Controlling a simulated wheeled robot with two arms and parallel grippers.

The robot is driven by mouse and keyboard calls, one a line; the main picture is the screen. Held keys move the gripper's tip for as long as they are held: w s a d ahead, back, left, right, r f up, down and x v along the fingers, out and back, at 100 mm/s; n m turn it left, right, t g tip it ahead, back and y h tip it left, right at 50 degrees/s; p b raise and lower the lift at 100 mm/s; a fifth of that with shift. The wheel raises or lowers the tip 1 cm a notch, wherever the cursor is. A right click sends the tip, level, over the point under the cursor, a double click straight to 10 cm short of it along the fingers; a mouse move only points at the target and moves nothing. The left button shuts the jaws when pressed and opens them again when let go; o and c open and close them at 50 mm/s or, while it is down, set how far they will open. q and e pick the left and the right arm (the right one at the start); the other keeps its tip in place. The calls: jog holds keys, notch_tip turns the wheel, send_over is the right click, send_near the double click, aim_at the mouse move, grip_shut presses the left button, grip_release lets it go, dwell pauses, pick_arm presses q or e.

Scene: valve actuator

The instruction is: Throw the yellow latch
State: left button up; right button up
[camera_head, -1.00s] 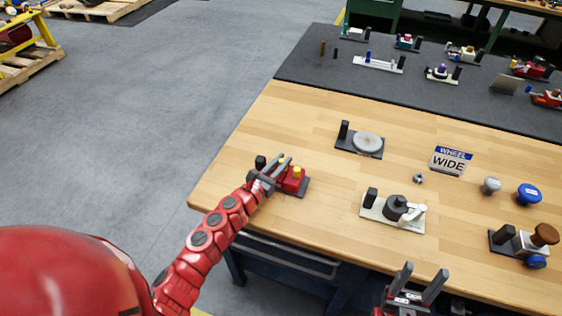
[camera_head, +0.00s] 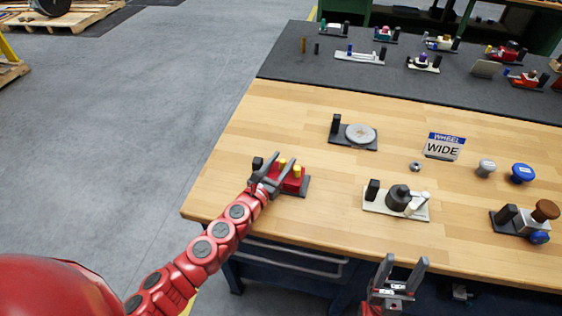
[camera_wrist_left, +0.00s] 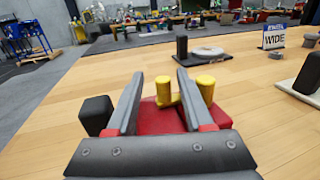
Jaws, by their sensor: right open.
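The red device (camera_head: 298,184) sits on a dark base at the left of the wooden table and carries two yellow upright pegs. In the left wrist view one yellow peg (camera_wrist_left: 163,90) shows between my left fingers, and the other yellow peg (camera_wrist_left: 205,88) stands outside the right finger. A short yellow piece shows between them; I cannot tell which part is the latch. My left gripper (camera_head: 280,158) is open over the device, its fingers on either side of the first peg; contact is unclear. My right gripper (camera_head: 406,259) is open and empty at the table's front edge.
A black block (camera_wrist_left: 95,115) stands left of my left gripper. A round grey disc on a plate (camera_head: 360,134), a white-based device (camera_head: 397,200), a sign (camera_head: 444,147) and several knobs stand to the right. Bare wood lies between them.

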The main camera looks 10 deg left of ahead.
pick_arm(q)
jog(key=shift+s, duration=0.1)
jog(key=shift+s+a, duration=0.15)
jog(key=shift+s, duration=0.15)
jog(key=b+v, duration=0.2)
jog(key=v, duration=1.2)
jog(key=shift+s+a, duration=0.2)
jog(key=shift+s, duration=0.1)
jog(key=shift+v, duration=0.95)
jog(key=shift+d, duration=0.1)
